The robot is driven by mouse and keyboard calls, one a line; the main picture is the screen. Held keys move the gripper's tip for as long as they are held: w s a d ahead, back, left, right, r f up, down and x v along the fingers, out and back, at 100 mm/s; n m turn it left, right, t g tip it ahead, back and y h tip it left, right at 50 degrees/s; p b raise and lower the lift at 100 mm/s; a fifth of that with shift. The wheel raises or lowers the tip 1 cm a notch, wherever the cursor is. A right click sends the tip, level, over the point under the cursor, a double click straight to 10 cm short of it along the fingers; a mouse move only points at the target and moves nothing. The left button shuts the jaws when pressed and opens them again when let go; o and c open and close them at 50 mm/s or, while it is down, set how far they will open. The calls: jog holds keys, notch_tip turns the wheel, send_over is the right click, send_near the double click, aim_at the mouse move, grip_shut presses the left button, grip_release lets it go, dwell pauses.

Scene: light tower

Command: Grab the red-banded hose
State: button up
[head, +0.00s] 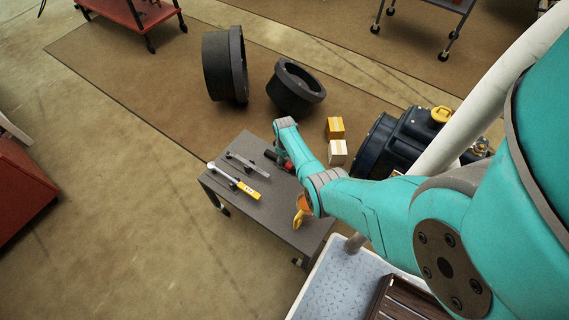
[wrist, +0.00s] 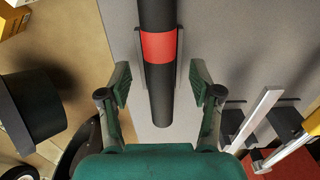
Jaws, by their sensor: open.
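The red-banded hose (wrist: 159,20) is a dark cylinder with a red band (wrist: 159,47). It lies in a grey cradle on the grey table and runs from the top edge to the middle of the wrist view. My gripper (wrist: 160,78) is open, with one finger on each side of the hose near its rounded end. Clear gaps show between fingers and hose, so nothing is held. In the head view the dark end of the hose (head: 271,156) shows left of my arm, which hides much of the gripper.
The table (head: 237,158) also bears a grey bar tool (head: 243,161), a yellow-handled tool (head: 246,187) and an orange-yellow piece (head: 301,208). Behind are two black rings (head: 235,65) (head: 294,88), two small boxes (head: 335,127) (head: 337,151) and a dark machine (head: 388,146).

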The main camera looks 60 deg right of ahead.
jog(key=shift+f, duration=0.55)
grip_shut()
